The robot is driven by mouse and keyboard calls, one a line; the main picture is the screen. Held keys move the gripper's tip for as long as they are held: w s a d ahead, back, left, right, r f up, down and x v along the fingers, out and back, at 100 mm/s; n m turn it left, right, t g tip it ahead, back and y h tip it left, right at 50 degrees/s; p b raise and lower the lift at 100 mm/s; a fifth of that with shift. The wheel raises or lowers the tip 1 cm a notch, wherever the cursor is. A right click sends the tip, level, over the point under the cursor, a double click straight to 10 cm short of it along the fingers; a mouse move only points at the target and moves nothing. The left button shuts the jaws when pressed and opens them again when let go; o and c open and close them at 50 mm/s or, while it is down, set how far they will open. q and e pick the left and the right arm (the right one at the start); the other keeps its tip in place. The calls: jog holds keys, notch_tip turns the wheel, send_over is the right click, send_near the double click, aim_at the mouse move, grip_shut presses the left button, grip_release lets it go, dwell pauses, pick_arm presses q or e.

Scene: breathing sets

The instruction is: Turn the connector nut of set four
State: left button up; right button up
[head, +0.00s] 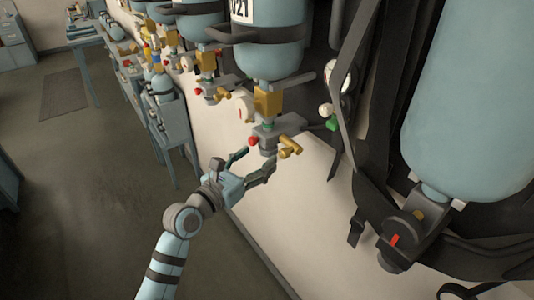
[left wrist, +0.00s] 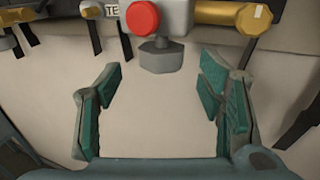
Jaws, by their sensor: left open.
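A grey connector nut (left wrist: 160,55) hangs below a grey valve block with a red knob (left wrist: 142,18) in the left wrist view. In the head view this block (head: 275,133) sits under a brass fitting and a pale blue cylinder (head: 270,55). The nut (head: 268,152) shows small at the block's underside. I cannot read a set number four there. My left gripper (head: 257,160) is open and empty, just below the block. In the left wrist view its fingers (left wrist: 160,85) stand apart, left and right of the nut's line, with the nut beyond the tips, not between the pads. My right gripper is not in view.
A brass handle (head: 290,147) sticks out right of the block. A large cylinder (head: 470,100) in a dark frame is at right. More sets line the wall further back, with blue-grey benches (head: 170,125) at left. The floor (head: 90,190) at left is free.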

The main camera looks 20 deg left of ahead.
aim_at(262, 155)
pick_arm(q)
jog(key=x, duration=0.5)
jog(key=shift+d, duration=0.15)
jog(key=shift+c, duration=0.3)
jog(key=c, duration=1.1)
jog(key=shift+b, duration=0.35)
jog(key=shift+h, duration=0.3)
